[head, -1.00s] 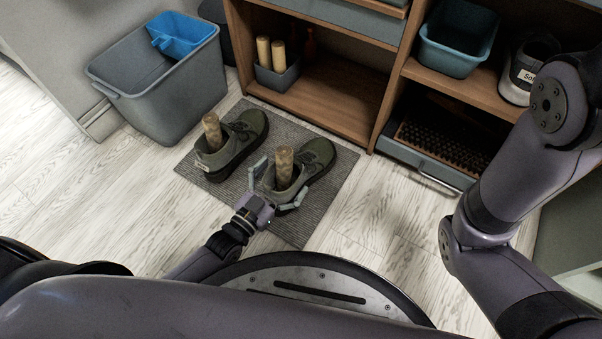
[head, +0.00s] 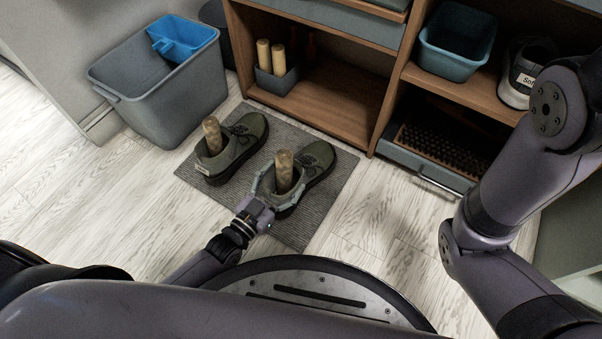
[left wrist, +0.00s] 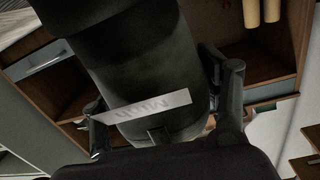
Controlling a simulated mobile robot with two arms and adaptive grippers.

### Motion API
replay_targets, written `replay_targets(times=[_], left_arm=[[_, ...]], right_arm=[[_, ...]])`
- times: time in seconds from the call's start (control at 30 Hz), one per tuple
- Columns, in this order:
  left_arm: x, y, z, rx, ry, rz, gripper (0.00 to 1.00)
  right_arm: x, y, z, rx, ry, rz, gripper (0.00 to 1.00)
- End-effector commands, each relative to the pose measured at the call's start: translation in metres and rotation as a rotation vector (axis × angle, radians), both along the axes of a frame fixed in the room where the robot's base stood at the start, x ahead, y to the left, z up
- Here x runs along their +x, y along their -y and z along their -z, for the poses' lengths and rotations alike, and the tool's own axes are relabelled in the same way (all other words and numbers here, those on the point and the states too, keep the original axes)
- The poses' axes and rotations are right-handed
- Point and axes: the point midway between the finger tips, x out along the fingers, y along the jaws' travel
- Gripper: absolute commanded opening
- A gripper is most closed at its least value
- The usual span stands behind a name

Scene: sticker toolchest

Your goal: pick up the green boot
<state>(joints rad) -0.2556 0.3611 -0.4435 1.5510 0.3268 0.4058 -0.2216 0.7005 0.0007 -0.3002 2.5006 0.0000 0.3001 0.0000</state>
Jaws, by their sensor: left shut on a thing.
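Two dark green boots stand on a grey ribbed mat (head: 325,218), each with a tan wooden roll rising from its opening. My left gripper (head: 277,194) is around the heel of the right-hand green boot (head: 318,160) and shut on it. In the left wrist view the same boot (left wrist: 140,55) fills the middle, dark and close, with a pale label on its heel. The gripper's fingers (left wrist: 160,105) lie on both sides of it. The other green boot (head: 240,140) stands to the left, untouched. I cannot tell whether the held boot is off the mat. My right gripper is out of view.
A grey bucket (head: 165,100) holding a blue tub (head: 185,38) stands behind left. A wooden shelf (head: 320,108) with a small bin of rolls (head: 277,80) is behind the mat. A blue-grey bin (head: 455,50) and a labelled pale shoe (head: 520,85) sit at right.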

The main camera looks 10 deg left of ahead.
Motion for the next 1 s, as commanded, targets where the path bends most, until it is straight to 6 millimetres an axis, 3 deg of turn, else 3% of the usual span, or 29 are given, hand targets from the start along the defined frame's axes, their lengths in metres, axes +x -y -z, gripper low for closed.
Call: replay_targets(times=[0.47, 0.77, 1.0], left_arm=[[0.000, 0.000, 0.000, 0.001, -0.001, 0.000, 0.07], [0.001, 0.000, -0.005, -0.001, 0.005, 0.000, 0.07], [0.001, 0.000, -0.027, -0.002, 0.008, 0.000, 0.07]], right_arm=[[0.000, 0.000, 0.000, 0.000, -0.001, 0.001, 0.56], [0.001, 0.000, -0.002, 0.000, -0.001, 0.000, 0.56], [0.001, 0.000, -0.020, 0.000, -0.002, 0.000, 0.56]])
